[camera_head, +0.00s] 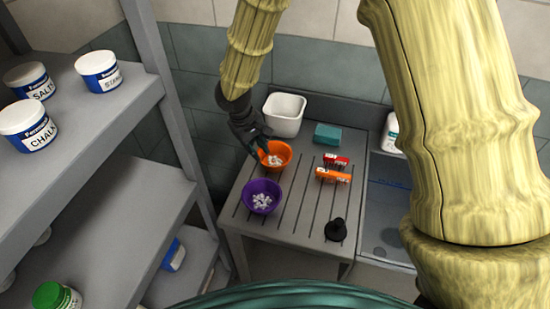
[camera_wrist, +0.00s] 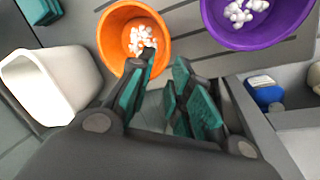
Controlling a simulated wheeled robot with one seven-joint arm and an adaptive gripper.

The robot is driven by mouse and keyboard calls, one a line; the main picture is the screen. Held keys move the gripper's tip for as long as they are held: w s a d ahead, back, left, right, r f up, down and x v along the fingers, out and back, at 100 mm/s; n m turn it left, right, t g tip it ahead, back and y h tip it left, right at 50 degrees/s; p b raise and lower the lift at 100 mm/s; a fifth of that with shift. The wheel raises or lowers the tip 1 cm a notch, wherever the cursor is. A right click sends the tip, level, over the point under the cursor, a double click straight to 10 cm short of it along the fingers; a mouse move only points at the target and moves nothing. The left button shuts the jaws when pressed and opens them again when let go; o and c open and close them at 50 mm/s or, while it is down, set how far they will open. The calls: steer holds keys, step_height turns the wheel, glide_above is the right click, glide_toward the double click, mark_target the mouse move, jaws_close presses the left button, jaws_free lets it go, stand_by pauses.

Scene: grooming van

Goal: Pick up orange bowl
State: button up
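The orange bowl (camera_head: 284,150) stands upright on the slatted grey counter with small white pieces in it. In the wrist view the orange bowl (camera_wrist: 108,37) is at the top, left of centre. My gripper (camera_head: 262,146) is at the bowl's left rim in the head view. In the wrist view my gripper (camera_wrist: 166,75) is open, with a gap between its teal-padded fingers. One fingertip overlaps the bowl's near rim and the other is outside the bowl. I cannot tell whether a finger touches the bowl.
A purple bowl (camera_head: 262,187) with white pieces stands close by. A white container (camera_head: 284,114) is behind, with a teal block (camera_head: 327,134), orange and red boxes (camera_head: 333,175) and a black object (camera_head: 336,230) to the right. A shelf (camera_head: 105,120) with tubs stands left.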

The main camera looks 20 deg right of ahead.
mark_target(264, 166)
steer(key=x, duration=0.3)
steer(key=shift+w+a+p, duration=0.15)
steer(key=shift+p, duration=0.15)
steer(key=shift+f, duration=0.3)
steer(key=p+x, duration=0.2)
steer(key=x, duration=0.1)
steer(key=shift+s+d+r, duration=0.1)
steer(key=shift+s+d, duration=0.15)
steer(key=shift+s, duration=0.05)
steer(key=shift+p+x, duration=0.4)
steer(key=shift+x, duration=0.7)
steer(key=shift+c, duration=0.2)
jaws_close()
